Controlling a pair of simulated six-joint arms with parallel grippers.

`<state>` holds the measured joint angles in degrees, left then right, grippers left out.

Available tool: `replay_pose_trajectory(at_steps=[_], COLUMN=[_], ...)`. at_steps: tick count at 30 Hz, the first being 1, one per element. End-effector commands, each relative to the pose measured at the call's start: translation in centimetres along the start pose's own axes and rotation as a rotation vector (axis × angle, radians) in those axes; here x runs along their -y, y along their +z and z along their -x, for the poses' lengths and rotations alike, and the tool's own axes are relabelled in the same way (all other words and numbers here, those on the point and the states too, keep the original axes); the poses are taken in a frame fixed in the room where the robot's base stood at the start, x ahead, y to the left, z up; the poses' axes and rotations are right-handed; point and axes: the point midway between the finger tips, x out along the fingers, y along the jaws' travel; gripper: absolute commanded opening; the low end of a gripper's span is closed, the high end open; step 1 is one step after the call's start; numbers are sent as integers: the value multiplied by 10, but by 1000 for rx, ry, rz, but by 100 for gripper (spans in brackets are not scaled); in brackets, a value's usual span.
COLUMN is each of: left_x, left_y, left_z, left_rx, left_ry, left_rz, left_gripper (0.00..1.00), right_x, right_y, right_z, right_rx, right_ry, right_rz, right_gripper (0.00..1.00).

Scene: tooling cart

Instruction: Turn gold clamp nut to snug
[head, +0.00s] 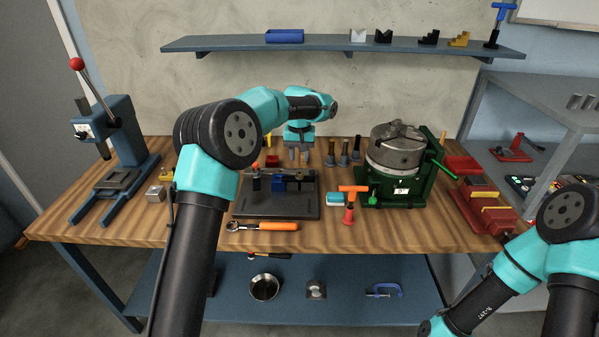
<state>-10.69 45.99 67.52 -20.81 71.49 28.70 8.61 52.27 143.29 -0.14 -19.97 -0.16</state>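A dark fixture plate (277,207) lies on the bench in front of me, with a blue block (279,184) and small clamp parts on top. The gold clamp nut is too small to pick out for certain on the fixture. My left gripper (298,158) points down just behind the fixture, above the bench. Its grey fingers look apart, with nothing visible between them, and it does not appear to touch the fixture. My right arm is low at the right edge, and its gripper is out of the picture.
An orange-handled ratchet (263,226) lies in front of the fixture, and a red-orange T-handle tool (350,204) stands to its right. A round chuck on a green base (394,189) is further right. A blue press (125,140) stands at the left. Dark tool holders (343,155) stand behind.

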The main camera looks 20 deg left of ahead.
Motion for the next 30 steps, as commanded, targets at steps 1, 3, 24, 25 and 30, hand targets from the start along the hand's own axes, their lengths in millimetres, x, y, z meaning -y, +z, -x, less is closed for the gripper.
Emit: replay_pose_trajectory(at_steps=[1, 3, 24, 25, 30], left_x=[1, 1, 0, 0, 0], left_y=[1, 0, 0, 0, 0], left_z=[-10, -22, -70, -70, -70], left_rx=[4, 4, 1, 1, 1], left_ry=[-2, -2, 0, 0, 0], left_rz=[0, 0, 0, 0, 0], left_gripper=[35, 35, 35, 33, 17], right_x=[0, 0, 0, 0, 0], right_y=[0, 0, 0, 0, 0], right_z=[0, 0, 0, 0, 0], right_rx=[0, 0, 0, 0, 0], right_ry=[0, 0, 0, 0, 0], right_rz=[0, 0, 0, 0, 0], right_gripper=[33, 33, 33, 33, 33])
